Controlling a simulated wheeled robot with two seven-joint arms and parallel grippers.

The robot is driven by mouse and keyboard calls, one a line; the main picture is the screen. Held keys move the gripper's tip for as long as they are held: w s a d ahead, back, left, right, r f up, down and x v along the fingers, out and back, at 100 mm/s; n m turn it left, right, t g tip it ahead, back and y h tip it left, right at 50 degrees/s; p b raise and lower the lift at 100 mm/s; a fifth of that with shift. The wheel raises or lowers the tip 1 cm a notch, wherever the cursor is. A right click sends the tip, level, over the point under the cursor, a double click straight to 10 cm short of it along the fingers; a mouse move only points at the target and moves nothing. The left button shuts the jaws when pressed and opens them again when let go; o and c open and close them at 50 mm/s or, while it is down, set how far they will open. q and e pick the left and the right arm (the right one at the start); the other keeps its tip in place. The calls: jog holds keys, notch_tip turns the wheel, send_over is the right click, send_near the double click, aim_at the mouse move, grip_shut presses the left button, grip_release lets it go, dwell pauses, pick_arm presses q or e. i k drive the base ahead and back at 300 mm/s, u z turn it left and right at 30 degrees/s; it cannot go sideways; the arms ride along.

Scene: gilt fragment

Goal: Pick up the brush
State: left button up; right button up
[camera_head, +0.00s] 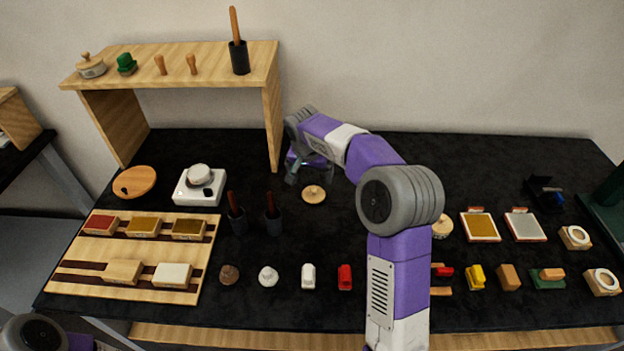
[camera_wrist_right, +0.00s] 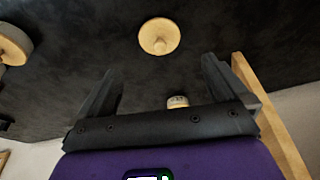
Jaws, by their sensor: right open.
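Tools with brown handles that look like brushes stand upright in dark cups; their bristles are hidden. One handle (camera_head: 235,25) rises from a black cup (camera_head: 240,60) on the shelf. Two more handles, a left one (camera_head: 232,203) and a right one (camera_head: 270,204), stand in cups on the black table. My right gripper (camera_head: 295,178) is low over the table, behind and right of these two cups, close to a round wooden knobbed piece (camera_head: 313,194). That piece also shows ahead of the open, empty fingers in the wrist view (camera_wrist_right: 160,36). My left gripper is out of view.
The wooden shelf (camera_head: 180,62) stands left of my right gripper; its side panel (camera_head: 273,125) is close by. A white device (camera_head: 200,187) and a wooden rack (camera_head: 90,247) with blocks are at left. Several small pieces line the front. The table behind my arm is clear.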

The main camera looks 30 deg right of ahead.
aim_at(308, 281)
jog(key=k, duration=1.5)
